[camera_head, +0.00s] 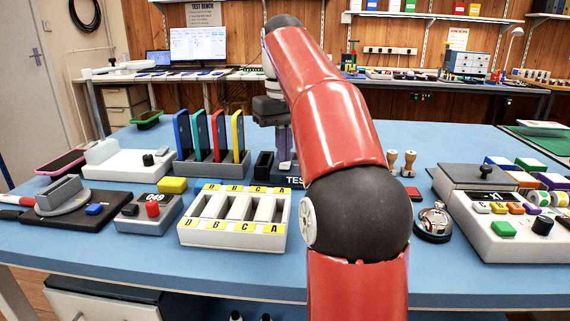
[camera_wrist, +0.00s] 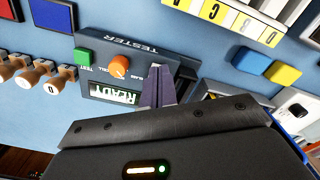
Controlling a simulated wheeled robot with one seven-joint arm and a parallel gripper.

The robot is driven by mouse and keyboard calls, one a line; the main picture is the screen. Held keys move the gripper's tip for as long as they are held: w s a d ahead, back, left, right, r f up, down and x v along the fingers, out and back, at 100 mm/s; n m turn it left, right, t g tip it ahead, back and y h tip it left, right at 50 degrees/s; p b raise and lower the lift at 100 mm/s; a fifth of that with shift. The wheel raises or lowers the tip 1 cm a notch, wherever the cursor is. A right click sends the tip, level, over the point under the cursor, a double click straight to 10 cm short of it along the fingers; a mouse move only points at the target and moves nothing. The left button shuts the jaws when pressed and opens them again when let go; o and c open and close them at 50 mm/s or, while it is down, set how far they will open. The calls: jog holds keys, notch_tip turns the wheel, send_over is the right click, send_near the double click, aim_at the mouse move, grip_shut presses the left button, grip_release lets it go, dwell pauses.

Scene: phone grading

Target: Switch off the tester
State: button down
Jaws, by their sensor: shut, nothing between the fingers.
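The tester is a dark grey box; in the wrist view (camera_wrist: 92,44) it shows an orange knob (camera_wrist: 119,66), a green button (camera_wrist: 82,57) and a lit display (camera_wrist: 115,88) reading READY. Small lettering around the knob is too blurred to read fully. In the head view the tester (camera_head: 293,181) is mostly hidden behind my red arm; part of its label shows. My gripper (camera_wrist: 158,74) is shut and empty, its fingertips over the tester's panel, just right of the orange knob in the wrist view. I cannot tell whether they touch the panel.
A white tray with slots marked D, B, C, A (camera_head: 233,243) stands in front left of the tester. A rack of coloured phones (camera_head: 212,165) is behind it. A grey box with a red button (camera_head: 147,213) is left.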

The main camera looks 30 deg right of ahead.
jog(key=shift+f+b, duration=0.5)
jog(key=shift+f, duration=0.3)
notch_tip(320, 180, up, 5)
jog(key=p, duration=0.5)
jog(key=shift+f, duration=0.1)
jog(key=shift+r, duration=1.1)
